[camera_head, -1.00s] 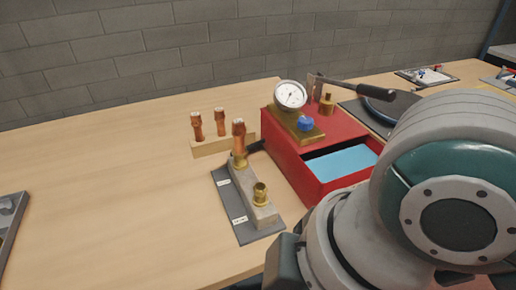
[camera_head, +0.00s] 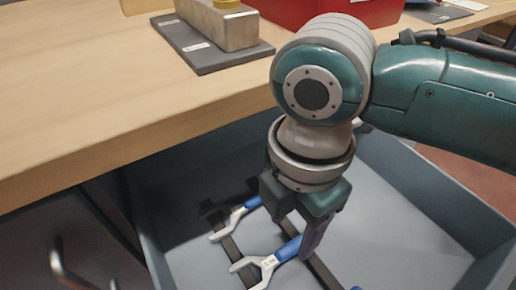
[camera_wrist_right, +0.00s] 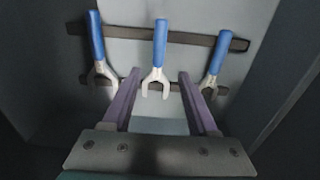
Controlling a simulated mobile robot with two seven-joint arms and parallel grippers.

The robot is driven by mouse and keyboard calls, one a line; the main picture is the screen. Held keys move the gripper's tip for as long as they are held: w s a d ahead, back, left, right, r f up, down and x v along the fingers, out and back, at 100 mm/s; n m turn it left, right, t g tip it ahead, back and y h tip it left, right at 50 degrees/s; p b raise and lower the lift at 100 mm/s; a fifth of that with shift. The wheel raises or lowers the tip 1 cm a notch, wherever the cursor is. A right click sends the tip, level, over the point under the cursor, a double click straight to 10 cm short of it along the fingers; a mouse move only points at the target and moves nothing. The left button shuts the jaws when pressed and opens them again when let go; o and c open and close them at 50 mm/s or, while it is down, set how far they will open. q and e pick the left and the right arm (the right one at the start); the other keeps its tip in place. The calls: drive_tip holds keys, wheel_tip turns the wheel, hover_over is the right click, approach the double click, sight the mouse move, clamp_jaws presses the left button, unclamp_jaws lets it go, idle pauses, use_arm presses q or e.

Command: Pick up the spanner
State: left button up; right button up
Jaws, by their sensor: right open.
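Three spanners with blue handles and grey open-ended heads lie in a row in the open drawer. In the right wrist view there is a left spanner (camera_wrist_right: 96,38), a middle spanner (camera_wrist_right: 160,42) and a right spanner (camera_wrist_right: 216,55). My right gripper (camera_wrist_right: 159,75) is open and empty, with the middle spanner's forked head showing between its fingers. In the head view my right gripper (camera_head: 294,228) points down into the drawer, above a spanner (camera_head: 268,262). Another spanner (camera_head: 236,217) lies farther back, and only a blue bit of the third shows at the bottom edge. My left gripper is out of view.
The spanners lie across dark rails in the grey drawer (camera_head: 400,215), whose walls stand around the gripper. The wooden bench (camera_head: 130,100) overhangs at the left, carrying a block on a dark plate (camera_head: 205,45) and a red box (camera_head: 300,12). The drawer's right part is empty.

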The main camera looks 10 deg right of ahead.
sight(287, 250)
wheel_tip(287, 250, down, 7)
drive_tip(key=b, duration=0.3)
drive_tip(key=shift+w, duration=0.1)
drive_tip(key=shift+c, duration=0.2)
clamp_jaws()
idle(1.1)
